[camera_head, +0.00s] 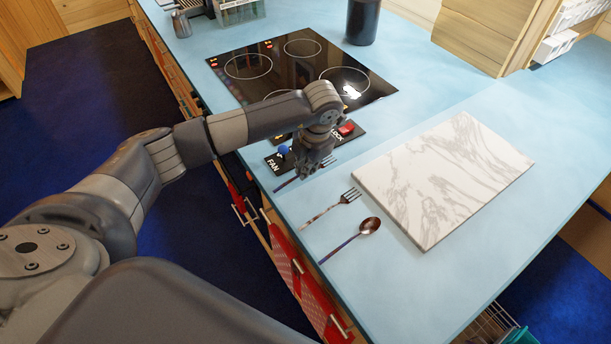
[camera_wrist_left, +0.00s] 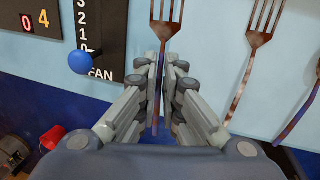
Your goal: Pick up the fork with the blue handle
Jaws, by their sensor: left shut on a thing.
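My left gripper (camera_head: 318,165) is low over the blue counter beside the cooktop's control panel. Its fingers are shut on a metal fork (camera_wrist_left: 165,32), whose tines point away from the gripper. In the head view, the held fork's dark handle (camera_head: 284,184) sticks out toward the counter's front edge, and the gripper hides its middle. My right gripper is not in view.
A spoon (camera_head: 369,225) lies right of the second fork. A white marble board (camera_head: 440,180) is beyond them. The control panel (camera_head: 347,131) with a blue knob (camera_wrist_left: 81,62) is close to my gripper. A black cooktop (camera_head: 300,72) lies behind. The front right counter is clear.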

